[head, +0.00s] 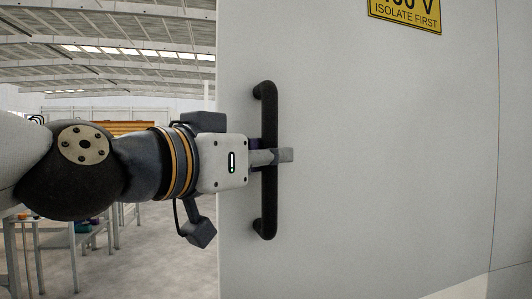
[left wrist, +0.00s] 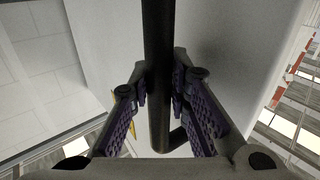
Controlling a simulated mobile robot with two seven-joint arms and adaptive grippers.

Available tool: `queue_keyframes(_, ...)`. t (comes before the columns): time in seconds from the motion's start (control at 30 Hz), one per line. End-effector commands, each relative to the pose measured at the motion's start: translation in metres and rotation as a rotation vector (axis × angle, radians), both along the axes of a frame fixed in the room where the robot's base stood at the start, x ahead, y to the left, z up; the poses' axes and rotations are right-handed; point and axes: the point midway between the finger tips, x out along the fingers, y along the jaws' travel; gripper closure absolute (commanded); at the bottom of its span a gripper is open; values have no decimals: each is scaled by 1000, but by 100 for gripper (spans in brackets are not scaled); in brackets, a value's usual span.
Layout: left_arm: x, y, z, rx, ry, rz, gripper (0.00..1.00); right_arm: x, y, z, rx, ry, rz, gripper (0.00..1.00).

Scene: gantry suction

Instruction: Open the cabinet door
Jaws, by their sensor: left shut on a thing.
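The cabinet door (head: 380,170) is a large pale grey panel filling the right of the head view. A black vertical bar handle (head: 268,205) is mounted near its left edge. My left gripper (head: 275,155) reaches in from the left and is shut on the middle of the handle. In the left wrist view the handle (left wrist: 158,60) runs down between the two purple-padded fingers of the gripper (left wrist: 160,95). The far finger is partly hidden behind the handle in the head view. My right gripper is in neither view.
A yellow warning sign (head: 405,14) is on the upper door. A vertical seam runs down the right side of the door. To the left is an open hall with a grey floor (head: 150,260) and work tables (head: 75,240) at lower left.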

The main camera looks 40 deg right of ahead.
Motion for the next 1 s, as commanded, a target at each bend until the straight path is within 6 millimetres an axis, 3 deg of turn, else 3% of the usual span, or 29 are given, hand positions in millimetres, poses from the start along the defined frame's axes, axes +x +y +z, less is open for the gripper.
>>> queue_keyframes(0.27,-1,-1,2,-3,-4,-2,100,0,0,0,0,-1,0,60)
queue_keyframes(0.3,-1,-1,2,-3,-4,-1,79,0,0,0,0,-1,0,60)
queue_keyframes(0.4,-1,-1,2,-2,-4,-1,62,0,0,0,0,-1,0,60)
queue_keyframes(0.7,-1,2,1,-2,-2,0,62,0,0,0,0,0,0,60)
queue_keyframes(0.83,-6,25,1,-1,-2,1,62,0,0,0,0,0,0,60)
queue_keyframes(1.0,-19,71,2,-4,-2,2,62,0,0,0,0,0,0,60)
